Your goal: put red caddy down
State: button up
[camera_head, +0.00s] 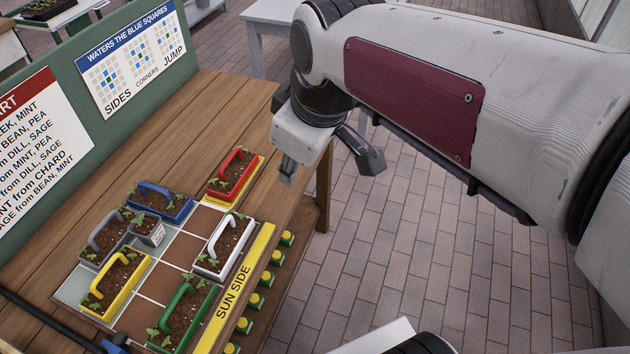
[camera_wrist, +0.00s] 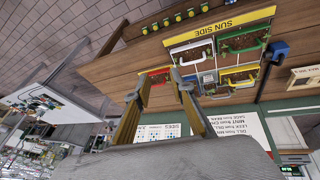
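The red caddy (camera_head: 233,175), with a red handle and seedlings in soil, rests upright on a yellow pad at the far end of the planting board. In the wrist view the red caddy (camera_wrist: 160,71) shows beyond the fingertips, partly hidden by them. My gripper (camera_head: 329,164) is in the air to the right of the red caddy, near the table's right edge. Its fingers are spread apart with nothing between them. The wrist view also shows my gripper's two fingers (camera_wrist: 157,86) apart and empty.
On the tiled board stand a blue caddy (camera_head: 161,201), a grey caddy (camera_head: 104,236), a small grey pot (camera_head: 148,231), a white caddy (camera_head: 224,246), a yellow caddy (camera_head: 115,284) and a green caddy (camera_head: 186,315). A yellow SUN SIDE strip (camera_head: 236,290) edges it. Bare wood (camera_head: 215,110) lies behind.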

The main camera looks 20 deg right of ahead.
jog(key=s+d+f+m+t, duration=0.1)
jog(key=s+f+m, duration=0.2)
jog(key=s+m, duration=0.4)
jog(key=shift+s+d+f, duration=0.15)
jog(key=shift+s, duration=2)
